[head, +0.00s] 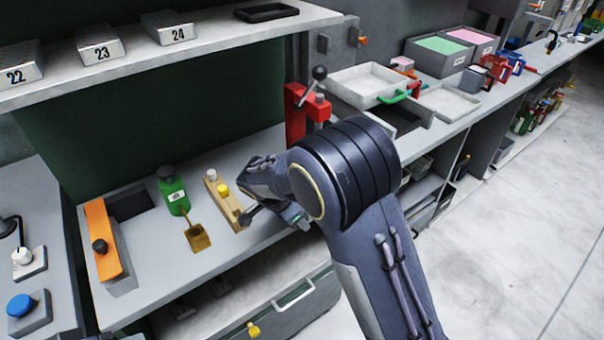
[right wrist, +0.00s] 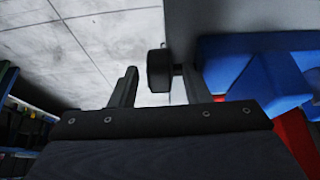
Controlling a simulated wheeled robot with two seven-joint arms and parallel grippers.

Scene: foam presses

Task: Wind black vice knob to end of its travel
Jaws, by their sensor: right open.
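In the right wrist view, a black knob (right wrist: 158,70) sits on a short stem that runs right to a grey surface. My right gripper (right wrist: 157,84) is open, with one finger on each side of the knob in the picture. A gap shows between the knob and the left finger; whether the right finger touches the stem I cannot tell. A blue body (right wrist: 252,75) and a red part (right wrist: 293,130) show right of the knob. In the head view, my right arm bends over the bench and hides much of the area around its gripper. My left gripper is out of view.
Open floor (head: 500,260) lies right.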

